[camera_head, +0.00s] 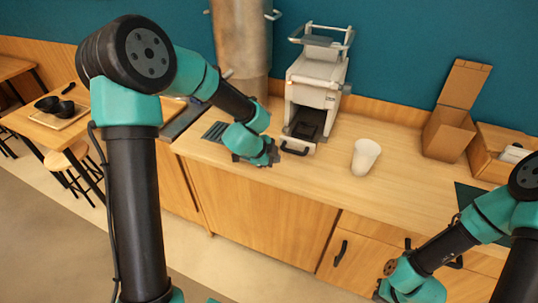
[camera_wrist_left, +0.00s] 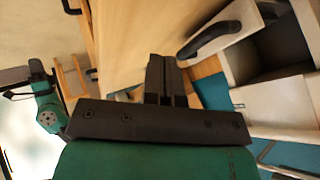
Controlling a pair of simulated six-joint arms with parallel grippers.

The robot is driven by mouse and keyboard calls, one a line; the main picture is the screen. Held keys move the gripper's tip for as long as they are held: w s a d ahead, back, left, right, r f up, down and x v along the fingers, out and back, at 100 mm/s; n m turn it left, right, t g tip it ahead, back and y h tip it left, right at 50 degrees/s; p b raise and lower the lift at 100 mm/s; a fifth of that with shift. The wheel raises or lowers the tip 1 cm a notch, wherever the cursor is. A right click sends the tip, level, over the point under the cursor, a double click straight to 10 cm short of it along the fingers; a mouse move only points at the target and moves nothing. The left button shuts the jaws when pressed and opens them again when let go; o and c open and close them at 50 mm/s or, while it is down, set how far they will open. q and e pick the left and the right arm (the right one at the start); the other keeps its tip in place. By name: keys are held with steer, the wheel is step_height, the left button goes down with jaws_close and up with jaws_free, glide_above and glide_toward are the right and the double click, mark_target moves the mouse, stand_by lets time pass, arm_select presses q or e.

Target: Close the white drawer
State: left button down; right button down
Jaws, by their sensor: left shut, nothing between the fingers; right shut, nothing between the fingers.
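The white drawer (camera_head: 311,149) is at the bottom of the white machine (camera_head: 318,82) on the counter. It stands out from the machine body, and its dark interior shows. Its front with a black handle (camera_wrist_left: 218,38) also shows in the left wrist view, at upper right. My left gripper (camera_head: 274,154) is shut and empty, just left of the drawer front in the head view. Its closed fingers (camera_wrist_left: 166,72) point toward the counter beside the handle; I cannot tell whether they touch it. My right gripper (camera_head: 382,283) is shut and empty, low in front of the cabinets.
A white cup (camera_head: 365,157) stands right of the machine. A dark slotted tray (camera_head: 214,131) lies to the left, near a large metal cylinder (camera_head: 241,40). An open cardboard box (camera_head: 449,130) and a wooden box (camera_head: 490,150) stand at right. The counter's front middle is clear.

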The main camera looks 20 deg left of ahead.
arm_select(q)
steer(key=x, duration=0.4)
steer(key=shift+w+d+f, duration=0.15)
steer(key=shift+w+f, duration=0.05)
steer(key=shift+f, duration=0.15)
steer(key=shift+w+r, duration=0.2)
steer(key=shift+w, duration=0.75)
steer(key=shift+w+r, duration=0.2)
steer(key=shift+w, duration=0.75)
steer(key=shift+w, duration=0.1)
